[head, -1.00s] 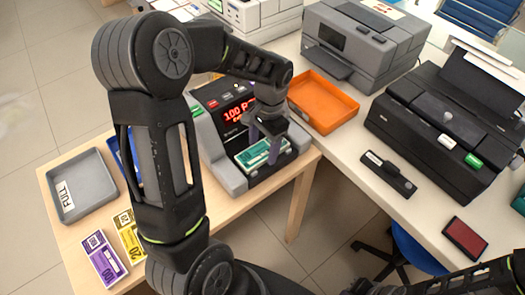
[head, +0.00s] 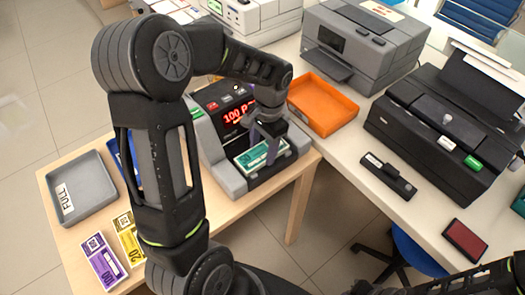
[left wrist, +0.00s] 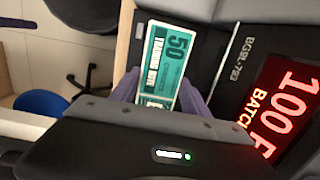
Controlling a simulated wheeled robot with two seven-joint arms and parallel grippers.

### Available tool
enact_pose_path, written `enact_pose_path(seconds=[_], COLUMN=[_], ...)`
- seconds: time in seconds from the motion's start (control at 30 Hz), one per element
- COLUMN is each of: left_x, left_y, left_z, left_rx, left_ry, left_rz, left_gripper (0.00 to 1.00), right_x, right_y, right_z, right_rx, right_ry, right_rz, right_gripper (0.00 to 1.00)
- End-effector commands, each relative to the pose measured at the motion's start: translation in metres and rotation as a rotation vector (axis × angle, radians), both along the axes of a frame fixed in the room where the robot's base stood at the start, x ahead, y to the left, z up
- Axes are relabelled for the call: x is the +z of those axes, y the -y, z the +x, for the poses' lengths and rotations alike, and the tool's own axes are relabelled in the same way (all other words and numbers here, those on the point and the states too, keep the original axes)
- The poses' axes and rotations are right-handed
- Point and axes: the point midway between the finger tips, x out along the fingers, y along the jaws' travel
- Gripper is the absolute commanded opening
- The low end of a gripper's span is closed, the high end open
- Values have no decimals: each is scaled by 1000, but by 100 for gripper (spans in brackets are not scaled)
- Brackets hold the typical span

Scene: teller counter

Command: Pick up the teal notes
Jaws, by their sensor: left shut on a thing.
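The teal notes (head: 250,160) are a banded stack printed with 50, lying in the front tray of the grey and black note counter (head: 232,180). My left gripper (head: 265,155) reaches down over the counter and is shut on the teal notes. In the left wrist view the teal notes (left wrist: 165,62) lie between its two purple fingers, and their lower end is hidden by the gripper body. I cannot tell any clear gap between the notes and the tray. My right gripper is not in view; only part of a dark arm shows at the bottom right.
An orange tray (head: 322,103) stands right of the counter, a grey tray marked FULL (head: 82,187) at the left. Purple notes (head: 103,262) and yellow notes (head: 130,238) lie at the wooden table's front. A black printer (head: 440,125) and stapler-like device (head: 388,175) occupy the right desk.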

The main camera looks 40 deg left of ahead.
Motion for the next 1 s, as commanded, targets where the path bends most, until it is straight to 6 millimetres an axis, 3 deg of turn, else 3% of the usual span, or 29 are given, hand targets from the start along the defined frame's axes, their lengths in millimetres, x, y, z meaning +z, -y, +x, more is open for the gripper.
enact_pose_path(seconds=[0.23,0.63,1.0], left_x=[20,91,100], left_y=[0,0,0], left_z=[1,1,0], left_rx=[0,0,-1], left_ry=[4,4,1], left_rz=[1,0,0], left_gripper=[4,4,4], right_x=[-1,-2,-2], right_y=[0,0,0], right_z=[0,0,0], right_rx=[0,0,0], right_ry=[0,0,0], right_rz=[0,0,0], right_gripper=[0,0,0])
